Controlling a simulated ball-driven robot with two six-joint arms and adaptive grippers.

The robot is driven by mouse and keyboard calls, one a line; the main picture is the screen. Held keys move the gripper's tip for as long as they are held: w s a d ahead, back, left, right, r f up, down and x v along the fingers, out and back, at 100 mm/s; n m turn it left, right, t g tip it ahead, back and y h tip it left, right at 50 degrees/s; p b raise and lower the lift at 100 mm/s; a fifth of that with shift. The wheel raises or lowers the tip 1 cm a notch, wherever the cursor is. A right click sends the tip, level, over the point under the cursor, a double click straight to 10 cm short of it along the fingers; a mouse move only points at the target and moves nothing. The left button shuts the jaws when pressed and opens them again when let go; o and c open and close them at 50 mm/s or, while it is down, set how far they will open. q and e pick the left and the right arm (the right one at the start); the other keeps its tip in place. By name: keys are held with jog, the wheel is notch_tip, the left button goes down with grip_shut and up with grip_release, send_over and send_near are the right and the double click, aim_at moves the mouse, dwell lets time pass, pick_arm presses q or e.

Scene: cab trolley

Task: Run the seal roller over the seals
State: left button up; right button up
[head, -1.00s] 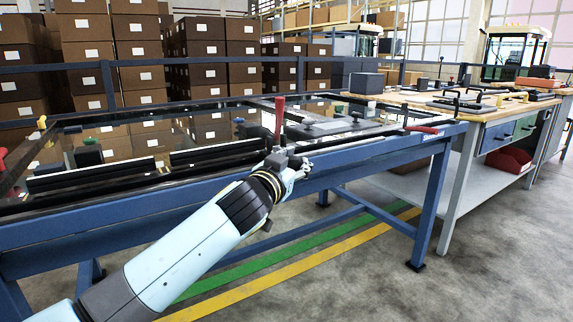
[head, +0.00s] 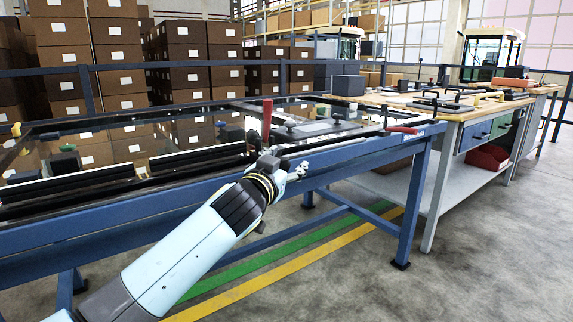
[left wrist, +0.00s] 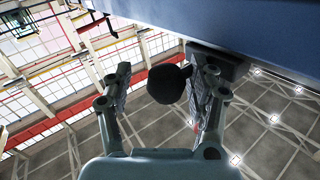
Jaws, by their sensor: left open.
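My left gripper (head: 280,168) is at the near edge of the blue trolley (head: 350,158), below an upright red handle (head: 267,118). In the left wrist view its two fingers (left wrist: 160,85) are spread, with a dark rounded knob (left wrist: 168,83) showing between them. I cannot tell whether they touch it. Long black strips with pale edges, which look like the seals, lie on the glass to the left (head: 68,186) and nearer the gripper (head: 198,157). A red-handled tool (head: 403,130) lies at the trolley's right end. I cannot tell which item is the seal roller. My right gripper is out of view.
A dark block (head: 65,163) stands on the glass at the left. A wooden-topped workbench (head: 450,112) with tools and a red bin (head: 487,157) is at the right. Stacked cartons (head: 190,55) stand behind a blue rail. The floor in front of the bench is clear.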

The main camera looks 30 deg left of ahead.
pick_arm(q)
jog(key=s+d, duration=0.2)
jog(key=s, duration=0.9)
jog(key=shift+s+d, duration=0.15)
jog(key=shift+s, duration=0.15)
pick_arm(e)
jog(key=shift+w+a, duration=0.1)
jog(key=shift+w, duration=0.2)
